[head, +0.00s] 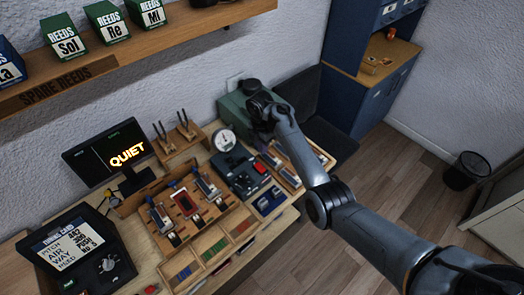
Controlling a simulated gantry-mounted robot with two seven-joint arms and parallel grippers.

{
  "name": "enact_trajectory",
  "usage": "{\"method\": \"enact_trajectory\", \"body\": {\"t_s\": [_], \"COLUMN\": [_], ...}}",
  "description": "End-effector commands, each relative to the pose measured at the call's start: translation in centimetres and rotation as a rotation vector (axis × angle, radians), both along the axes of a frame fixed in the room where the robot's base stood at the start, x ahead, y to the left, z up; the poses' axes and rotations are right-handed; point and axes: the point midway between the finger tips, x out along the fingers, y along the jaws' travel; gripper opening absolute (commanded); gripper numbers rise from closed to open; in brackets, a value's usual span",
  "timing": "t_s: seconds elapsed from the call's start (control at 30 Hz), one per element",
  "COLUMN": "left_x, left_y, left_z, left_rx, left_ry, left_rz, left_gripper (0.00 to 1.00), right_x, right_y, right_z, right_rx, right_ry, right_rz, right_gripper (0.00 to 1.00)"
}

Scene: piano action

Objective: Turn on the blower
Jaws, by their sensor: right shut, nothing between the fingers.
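A green box-shaped unit (232,112), which looks like the blower, stands at the back of the bench against the wall. My right arm comes in from the lower right. My right gripper (258,103) is shut and empty, at the right part of the green unit, and covers much of that side. I cannot tell whether it touches the unit, and any switch there is hidden. A round white gauge (223,140) stands in front of the unit. My left gripper is not in view.
A dark device with a red button (240,172) and a wooden tray of parts (182,208) fill the bench. A monitor reading "QUIET" (108,153) stands at left, with a tuning-card case (75,255) below. A shelf (130,55) holds reed boxes above.

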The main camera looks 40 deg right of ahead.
Motion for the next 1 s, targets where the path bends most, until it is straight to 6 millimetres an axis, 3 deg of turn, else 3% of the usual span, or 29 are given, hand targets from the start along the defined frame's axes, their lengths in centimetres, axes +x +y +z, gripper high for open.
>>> {"method": "enact_trajectory", "body": {"t_s": [0.23,0.73,0.87,1.0], "left_x": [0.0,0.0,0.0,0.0], "left_y": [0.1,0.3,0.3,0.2], "left_z": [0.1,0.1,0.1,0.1], "left_rx": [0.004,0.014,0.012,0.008], "left_ry": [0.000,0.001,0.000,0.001], "left_rz": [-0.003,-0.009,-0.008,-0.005], "left_gripper": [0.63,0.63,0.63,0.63], "right_x": [-0.2,-0.3,-1.4,-4.7], "right_y": [0.0,0.0,0.0,0.0], "right_z": [1.4,1.3,-0.4,-5.1], "right_rx": [0.000,0.000,0.000,-0.001], "right_ry": [0.001,0.003,0.033,0.115], "right_rz": [0.000,0.000,0.001,0.001], "right_gripper": [0.00,0.00,0.00,0.00]}}
